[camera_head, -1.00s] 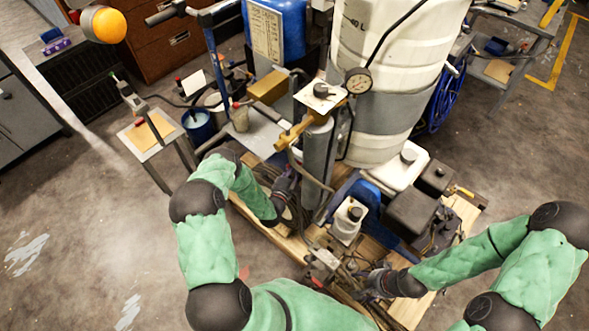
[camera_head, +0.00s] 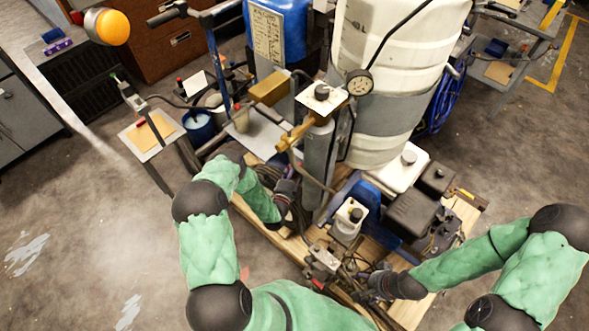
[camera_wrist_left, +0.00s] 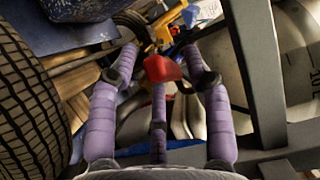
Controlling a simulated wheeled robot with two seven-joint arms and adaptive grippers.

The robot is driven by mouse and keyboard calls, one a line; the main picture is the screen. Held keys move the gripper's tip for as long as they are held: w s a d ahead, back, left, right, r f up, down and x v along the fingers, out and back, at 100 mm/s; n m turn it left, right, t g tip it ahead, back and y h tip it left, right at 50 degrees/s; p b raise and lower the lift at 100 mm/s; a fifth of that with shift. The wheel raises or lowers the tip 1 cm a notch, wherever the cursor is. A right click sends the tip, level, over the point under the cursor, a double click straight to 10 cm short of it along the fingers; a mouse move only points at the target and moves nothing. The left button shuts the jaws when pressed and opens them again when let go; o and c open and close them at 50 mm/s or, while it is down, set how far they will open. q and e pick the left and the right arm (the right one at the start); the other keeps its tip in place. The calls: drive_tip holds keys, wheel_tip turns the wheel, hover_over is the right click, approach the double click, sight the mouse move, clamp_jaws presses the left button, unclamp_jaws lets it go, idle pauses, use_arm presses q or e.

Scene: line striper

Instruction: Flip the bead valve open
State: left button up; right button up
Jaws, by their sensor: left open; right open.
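A red handle (camera_wrist_left: 163,68), which looks like the bead valve's lever, shows in the left wrist view, with a yellow-orange part (camera_wrist_left: 172,22) just beyond it. My left gripper (camera_wrist_left: 163,78) has its purple fingers spread on both sides of the red handle, with a third finger below. I cannot tell whether any finger touches it. In the head view my left gripper (camera_head: 288,190) is low beside the grey cylinder, and the red handle cannot be made out there. My right gripper (camera_head: 362,287) is low at the machine's near side, its fingers small and dark.
The striper's large white tank (camera_head: 385,90) and grey cylinder (camera_head: 318,165) stand above the wooden pallet (camera_head: 265,225). A white jug (camera_head: 349,216) is between my arms. In the left wrist view a tyre (camera_wrist_left: 28,100) is close at left and a grey frame bar (camera_wrist_left: 258,75) at right.

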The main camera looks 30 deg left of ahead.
use_arm(q)
drive_tip(key=s+d, duration=0.1)
drive_tip(key=s, duration=1)
drive_tip(key=shift+s+d, duration=0.3)
drive_tip(key=shift+s, duration=0.1)
